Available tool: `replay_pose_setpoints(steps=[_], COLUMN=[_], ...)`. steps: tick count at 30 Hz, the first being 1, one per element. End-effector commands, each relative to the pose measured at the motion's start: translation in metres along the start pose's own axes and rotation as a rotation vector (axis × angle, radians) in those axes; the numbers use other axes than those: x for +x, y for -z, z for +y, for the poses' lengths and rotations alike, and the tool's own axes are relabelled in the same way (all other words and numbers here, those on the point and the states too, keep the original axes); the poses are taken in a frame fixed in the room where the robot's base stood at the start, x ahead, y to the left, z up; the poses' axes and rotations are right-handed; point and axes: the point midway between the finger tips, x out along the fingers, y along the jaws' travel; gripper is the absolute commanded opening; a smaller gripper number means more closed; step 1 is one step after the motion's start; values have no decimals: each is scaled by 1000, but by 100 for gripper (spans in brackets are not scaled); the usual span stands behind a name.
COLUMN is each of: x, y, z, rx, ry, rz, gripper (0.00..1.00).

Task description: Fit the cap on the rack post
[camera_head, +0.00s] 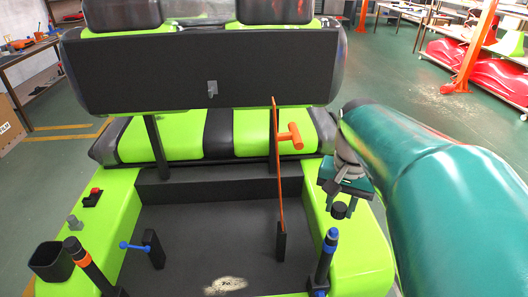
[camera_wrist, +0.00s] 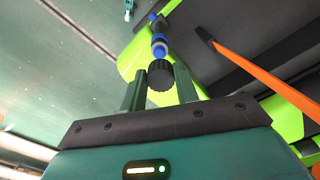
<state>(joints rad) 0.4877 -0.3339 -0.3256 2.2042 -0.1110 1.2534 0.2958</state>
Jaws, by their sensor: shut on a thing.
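My gripper (camera_head: 345,197) is over the right side of the green cart, shut on a small black cap (camera_head: 340,210). In the wrist view the ribbed black cap (camera_wrist: 161,76) sits between the two green fingers of my gripper (camera_wrist: 160,86). A black post with blue bands and a blue top (camera_head: 326,258) stands on the cart's right side, lower and nearer the camera than the cap. In the wrist view this post (camera_wrist: 158,34) shows beyond the cap, nearly in line with it. The cap looks apart from the post. The cap's far side is hidden.
Another black post with an orange band (camera_head: 82,256) stands at the left beside a black cup (camera_head: 50,262). The seat back (camera_head: 200,70) is behind.

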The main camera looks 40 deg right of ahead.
Motion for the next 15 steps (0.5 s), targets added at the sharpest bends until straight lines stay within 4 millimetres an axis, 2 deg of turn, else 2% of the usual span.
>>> replay_pose_setpoints(steps=[7, 15], x=[4, 27], y=[-4, -4], z=[1, 1], rx=[2, 3], ry=[-1, -1], rz=[-2, -3], gripper=[7, 7])
